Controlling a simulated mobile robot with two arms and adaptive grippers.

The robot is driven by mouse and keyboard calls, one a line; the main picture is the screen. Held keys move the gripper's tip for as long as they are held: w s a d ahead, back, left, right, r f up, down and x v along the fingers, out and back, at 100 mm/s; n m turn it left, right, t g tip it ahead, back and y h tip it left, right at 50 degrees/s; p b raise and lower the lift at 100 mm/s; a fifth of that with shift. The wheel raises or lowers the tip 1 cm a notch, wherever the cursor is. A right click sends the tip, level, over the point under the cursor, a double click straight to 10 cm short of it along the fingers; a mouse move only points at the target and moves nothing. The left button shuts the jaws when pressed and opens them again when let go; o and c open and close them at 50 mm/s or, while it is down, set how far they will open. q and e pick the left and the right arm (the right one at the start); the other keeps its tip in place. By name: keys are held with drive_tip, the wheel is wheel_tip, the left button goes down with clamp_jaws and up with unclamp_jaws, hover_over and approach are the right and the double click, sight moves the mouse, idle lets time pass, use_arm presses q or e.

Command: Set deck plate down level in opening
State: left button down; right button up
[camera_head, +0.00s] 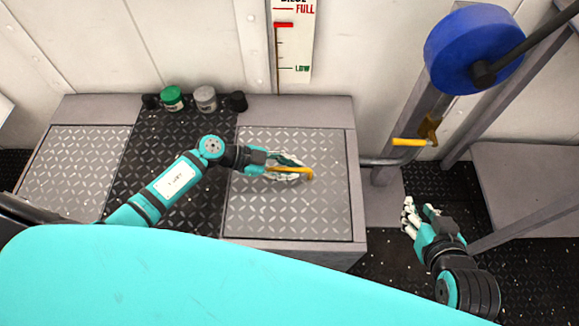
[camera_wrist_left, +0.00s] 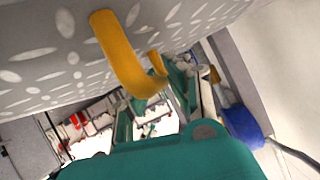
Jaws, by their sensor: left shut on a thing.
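The deck plate (camera_head: 285,215) is a grey metal square with a diamond tread and a yellow handle (camera_head: 307,175). In the head view it lies over the right part of the grey raised deck frame (camera_head: 350,150), its edges roughly parallel to the frame. I cannot tell whether it is fully flush. My left gripper (camera_head: 292,169) is shut on the handle. In the left wrist view the handle (camera_wrist_left: 125,60) stands out from the tread surface (camera_wrist_left: 50,50), with the teal fingers around it. My right gripper (camera_head: 418,212) looks open and empty, right of the frame.
A second tread plate (camera_head: 75,170) lies at the left, with a dark speckled strip (camera_head: 180,135) between. A green-lidded jar (camera_head: 172,98) and a grey jar (camera_head: 206,98) stand at the back. A blue wheel (camera_head: 473,48) and a yellow lever (camera_head: 410,142) are at the right.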

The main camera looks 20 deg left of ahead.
use_arm(q)
drive_tip(key=shift+w, duration=0.1)
drive_tip(key=c, duration=1.3)
unclamp_jaws()
drive_tip(key=shift+o, duration=0.5)
drive_tip(key=shift+f, duration=0.2)
drive_tip(key=v, duration=1.2)
drive_tip(key=shift+r, duration=0.15)
